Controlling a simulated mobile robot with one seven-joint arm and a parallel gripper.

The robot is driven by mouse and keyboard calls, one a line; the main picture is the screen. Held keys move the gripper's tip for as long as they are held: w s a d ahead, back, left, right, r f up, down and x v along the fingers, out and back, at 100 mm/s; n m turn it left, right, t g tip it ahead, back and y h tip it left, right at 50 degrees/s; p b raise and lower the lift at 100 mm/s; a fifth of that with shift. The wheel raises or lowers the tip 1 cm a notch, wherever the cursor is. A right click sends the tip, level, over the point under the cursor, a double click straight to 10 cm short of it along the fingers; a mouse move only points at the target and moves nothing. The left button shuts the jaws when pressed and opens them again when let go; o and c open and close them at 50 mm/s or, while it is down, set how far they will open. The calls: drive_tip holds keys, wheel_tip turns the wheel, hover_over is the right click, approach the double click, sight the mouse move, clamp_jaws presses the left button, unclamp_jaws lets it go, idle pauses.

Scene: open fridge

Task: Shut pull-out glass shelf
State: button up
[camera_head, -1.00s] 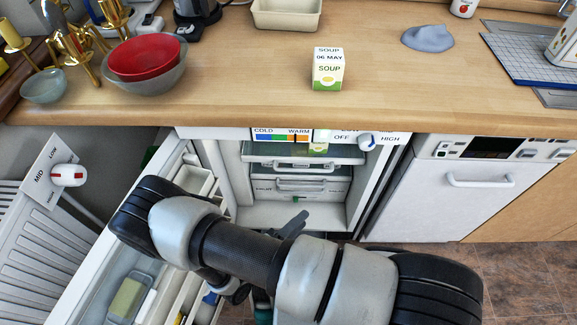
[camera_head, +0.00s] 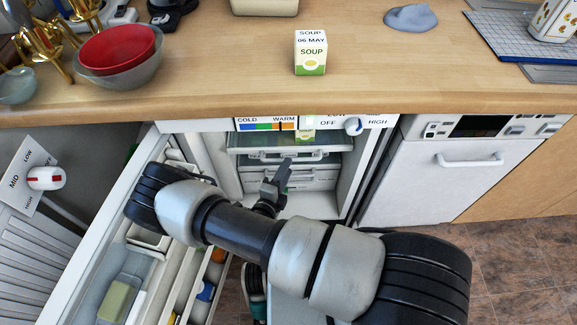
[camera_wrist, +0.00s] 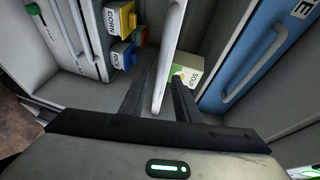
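The pull-out glass shelf (camera_head: 252,144) is inside the open fridge under the counter, above the drawers, with a pale rail along its front. A soup carton (camera_head: 306,133) stands on it, partly hidden by the control panel. My gripper (camera_head: 283,170) is at the fridge opening, just in front of and below the shelf's front. In the wrist view, turned sideways, my gripper's two dark fingers (camera_wrist: 162,95) are apart, with the white front rail (camera_wrist: 172,40) showing between them. I cannot tell whether they touch it. The soup carton (camera_wrist: 188,73) shows behind the right finger.
The open fridge door (camera_head: 85,262) with its bins stands at the left. A drawer (camera_head: 310,178) is below the shelf. The wrist view also shows corn (camera_wrist: 119,18) and rice (camera_wrist: 122,54) boxes and a blue panel with a handle (camera_wrist: 258,62). A dishwasher (camera_head: 440,180) is at the right.

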drive_tip(key=shift+x, duration=1.4)
clamp_jaws()
